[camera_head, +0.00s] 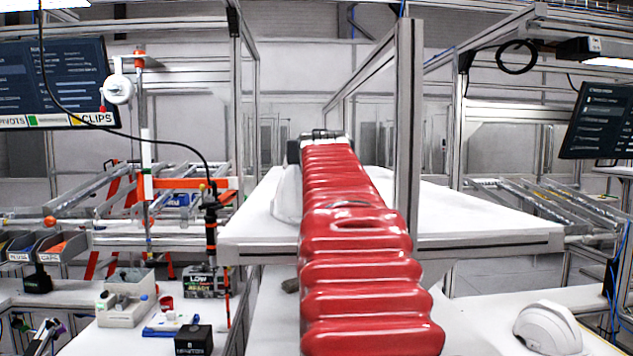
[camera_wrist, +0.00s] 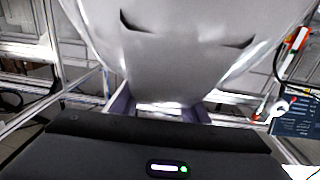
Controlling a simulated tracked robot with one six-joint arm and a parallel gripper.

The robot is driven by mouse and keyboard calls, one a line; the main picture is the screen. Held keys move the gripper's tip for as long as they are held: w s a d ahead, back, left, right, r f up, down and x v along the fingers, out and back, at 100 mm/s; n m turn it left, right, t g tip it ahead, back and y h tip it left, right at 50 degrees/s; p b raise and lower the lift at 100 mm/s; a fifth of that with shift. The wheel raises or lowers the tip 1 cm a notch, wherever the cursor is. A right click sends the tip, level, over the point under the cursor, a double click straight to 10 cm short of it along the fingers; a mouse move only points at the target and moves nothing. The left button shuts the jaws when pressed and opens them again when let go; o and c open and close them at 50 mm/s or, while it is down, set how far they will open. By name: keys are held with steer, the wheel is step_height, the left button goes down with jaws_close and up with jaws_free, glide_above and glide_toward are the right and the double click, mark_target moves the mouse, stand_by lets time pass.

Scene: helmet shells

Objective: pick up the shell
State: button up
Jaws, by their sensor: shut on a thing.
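A pale, glossy shell (camera_wrist: 180,50) fills the upper middle of the wrist view, with two dark slots in it. My gripper (camera_wrist: 160,108) has its fingers on either side of the shell's narrow end and is shut on it. In the head view, part of a white shell (camera_head: 287,195) shows left of my red-sleeved arm, in front of the white worktop. It looks like the held one, mostly hidden behind the arm. My gripper's fingers are hidden there. Another white shell (camera_head: 547,328) sits on the bench at the lower right.
A white worktop (camera_head: 480,213) with a metal front edge lies ahead, and an upright post (camera_head: 408,120) stands just right of my arm. The left bench carries a black box (camera_head: 194,340), a beige bin (camera_head: 127,300) and small parts. Racks stand on both sides.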

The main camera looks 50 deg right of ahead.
jaws_close()
steer(key=shift+r, duration=0.15)
steer(key=shift+r, duration=4.9)
steer(key=shift+w, duration=0.1)
